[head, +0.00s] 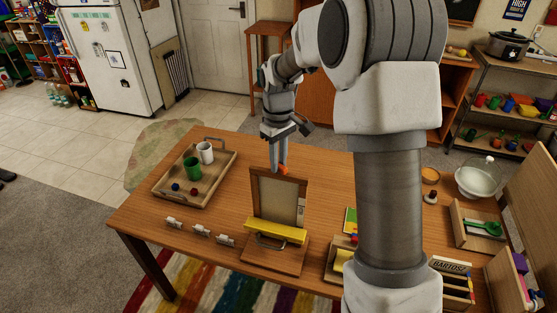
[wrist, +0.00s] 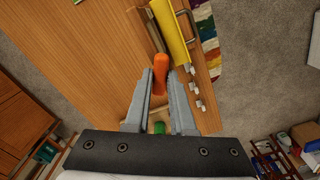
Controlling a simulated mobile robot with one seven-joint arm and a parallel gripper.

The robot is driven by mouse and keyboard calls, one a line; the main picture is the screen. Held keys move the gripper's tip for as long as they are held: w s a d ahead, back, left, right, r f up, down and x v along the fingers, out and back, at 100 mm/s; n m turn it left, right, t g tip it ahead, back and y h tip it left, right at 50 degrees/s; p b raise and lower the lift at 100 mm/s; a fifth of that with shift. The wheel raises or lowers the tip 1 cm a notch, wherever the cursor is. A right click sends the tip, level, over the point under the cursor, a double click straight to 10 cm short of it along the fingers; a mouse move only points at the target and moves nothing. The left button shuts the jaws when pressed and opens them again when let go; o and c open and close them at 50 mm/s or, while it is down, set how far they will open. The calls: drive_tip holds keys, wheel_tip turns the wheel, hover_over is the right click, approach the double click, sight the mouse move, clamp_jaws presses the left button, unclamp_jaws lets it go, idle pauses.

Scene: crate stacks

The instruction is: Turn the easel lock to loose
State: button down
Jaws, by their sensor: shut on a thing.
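The easel (head: 256,196) stands upright on the wooden table, with a framed board and a yellow ledge (head: 276,230) across its front. Its orange lock (head: 284,171) shows at the top edge of the frame. In the wrist view the orange lock (wrist: 160,80) lies between the two grey fingers, beside the yellow ledge (wrist: 172,35). My gripper (head: 279,168) points down behind the easel's top edge and is shut on the lock. The wrist view shows my gripper (wrist: 160,76) with a finger on each side of it. The lock's far end is partly hidden.
A wooden tray (head: 216,184) with a green mug (head: 193,168), a white mug (head: 205,152) and small balls stands left of the easel. Several white clips (head: 201,231) line the table's front edge. Boxes and a bowl (head: 481,180) stand at the right.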

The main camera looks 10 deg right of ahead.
drive_tip(key=n, duration=0.5)
drive_tip(key=shift+r+n+p, duration=0.1)
drive_tip(key=shift+n+p, duration=0.2)
drive_tip(key=shift+n, duration=0.1)
drive_tip(key=shift+w, duration=0.1)
idle(0.3)
drive_tip(key=c, duration=0.8)
unclamp_jaws()
drive_tip(key=shift+o, duration=0.2)
wheel_tip(320, 180, up, 17)
drive_tip(key=shift+r, duration=0.2)
